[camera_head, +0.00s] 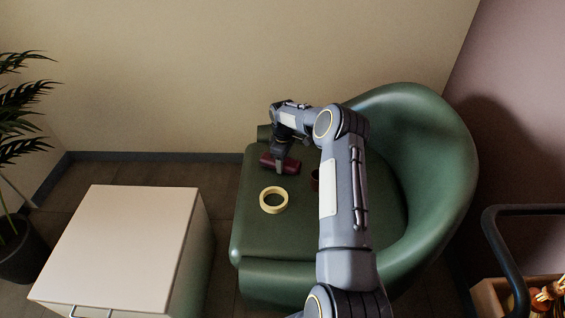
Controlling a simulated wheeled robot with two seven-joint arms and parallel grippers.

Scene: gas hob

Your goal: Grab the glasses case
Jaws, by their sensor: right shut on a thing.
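The glasses case (291,166) is a dark red, elongated case on the seat of the green armchair (262,222), near the seat's back left part. My right gripper (279,168) points down at the case and is shut on it, with one finger showing on the near side. The case looks to be at seat level; I cannot tell whether it is lifted. My right arm reaches across the chair and hides part of the seat. My left gripper is not in view.
A yellow tape ring (273,200) lies on the seat in front of the case. A dark reddish round object (315,180) is partly hidden behind my arm. A white cabinet (120,235) stands left, a plant (18,150) far left, and a wooden box (489,298) lower right.

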